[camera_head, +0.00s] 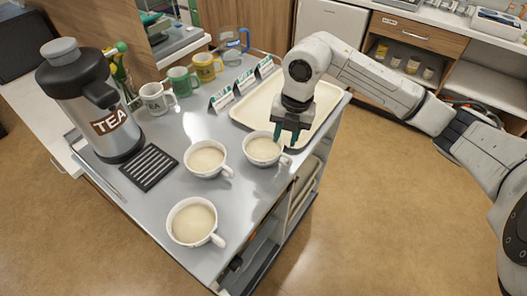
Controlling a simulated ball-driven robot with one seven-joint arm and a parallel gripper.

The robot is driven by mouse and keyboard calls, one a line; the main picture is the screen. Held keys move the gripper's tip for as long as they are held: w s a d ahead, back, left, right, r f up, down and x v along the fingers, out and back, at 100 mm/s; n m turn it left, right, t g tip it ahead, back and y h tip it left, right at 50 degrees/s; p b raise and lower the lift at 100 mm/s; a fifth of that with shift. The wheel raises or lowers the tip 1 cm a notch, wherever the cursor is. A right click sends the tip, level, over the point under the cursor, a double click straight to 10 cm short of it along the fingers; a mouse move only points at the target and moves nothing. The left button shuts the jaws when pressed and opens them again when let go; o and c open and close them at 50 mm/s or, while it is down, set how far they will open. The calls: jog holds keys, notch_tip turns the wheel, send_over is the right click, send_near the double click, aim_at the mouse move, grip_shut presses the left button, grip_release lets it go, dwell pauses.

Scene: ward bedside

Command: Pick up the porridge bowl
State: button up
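Three white porridge bowls with one handle each, all filled with a pale beige food, stand on the grey trolley top (166,210). One bowl (262,151) is at the right beside the tray, one (206,160) is in the middle, and one (193,222) is near the front edge. My gripper (286,141) points down over the right rim of the right bowl. Its two dark green fingers are apart, one over the bowl's inside and one by its outer right side. I cannot tell whether either finger touches the bowl.
A cream tray (243,112) lies behind the right bowl, with small standing cards (222,98) along its left. A tea urn (88,110) stands at the left by a black drip grate (148,168). Mugs (180,82) and a clear jug (231,42) line the back. The floor at right is clear.

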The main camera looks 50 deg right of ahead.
aim_at(269, 154)
jog(key=f, duration=0.1)
jog(key=f+p, duration=0.1)
jog(key=f, duration=0.2)
jog(key=shift+w+a+f, duration=0.1)
jog(key=shift+w+f, duration=0.15)
jog(key=shift+f, duration=0.15)
jog(key=shift+c, duration=0.4)
grip_shut()
